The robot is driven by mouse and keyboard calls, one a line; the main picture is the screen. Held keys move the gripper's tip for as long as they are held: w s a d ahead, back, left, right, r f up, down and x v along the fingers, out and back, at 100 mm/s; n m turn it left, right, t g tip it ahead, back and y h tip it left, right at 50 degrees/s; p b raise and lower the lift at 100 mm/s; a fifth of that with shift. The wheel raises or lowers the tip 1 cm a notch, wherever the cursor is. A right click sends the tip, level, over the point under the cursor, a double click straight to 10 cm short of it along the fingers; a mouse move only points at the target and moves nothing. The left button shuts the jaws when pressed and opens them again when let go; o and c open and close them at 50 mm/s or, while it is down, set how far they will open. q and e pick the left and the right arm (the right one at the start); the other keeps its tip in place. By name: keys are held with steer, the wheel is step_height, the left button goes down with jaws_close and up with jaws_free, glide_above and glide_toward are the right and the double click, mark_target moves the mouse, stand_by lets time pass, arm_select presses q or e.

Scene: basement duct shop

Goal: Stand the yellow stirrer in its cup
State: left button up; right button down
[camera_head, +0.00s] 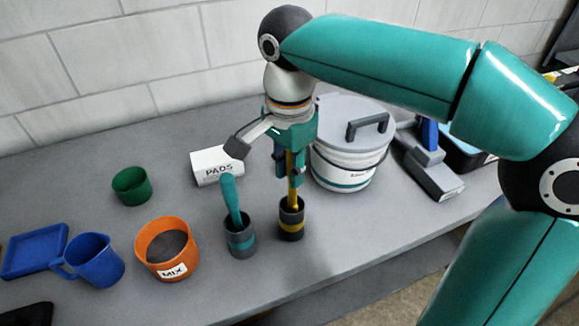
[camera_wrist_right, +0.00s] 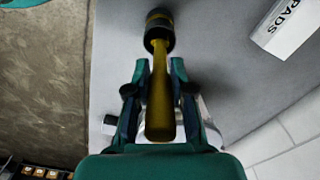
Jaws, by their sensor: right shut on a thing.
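The yellow stirrer (camera_head: 292,190) is upright in my right gripper (camera_head: 289,178), which is shut on its upper part. Its lower end reaches into the mouth of the dark cup with a yellow band (camera_head: 291,226); how deep it sits is hidden by the cup wall. In the right wrist view the stirrer (camera_wrist_right: 160,100) runs between the fingers (camera_wrist_right: 159,68) toward the cup (camera_wrist_right: 158,22). The fingers are above the cup rim, apart from it. My left gripper is not in view.
A teal stirrer (camera_head: 231,198) stands in a teal-banded cup (camera_head: 240,239) close by on the left. A lidded white bucket (camera_head: 345,170) is just right, a PADS box (camera_head: 213,168) behind. An orange MIX tub (camera_head: 166,245), blue mug (camera_head: 94,262) and green cup (camera_head: 131,187) are further left.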

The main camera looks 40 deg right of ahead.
steer(key=c, duration=0.9)
jaws_free()
step_height(320, 180, up, 12)
steer(key=shift+f, duration=0.1)
stand_by(0.6)
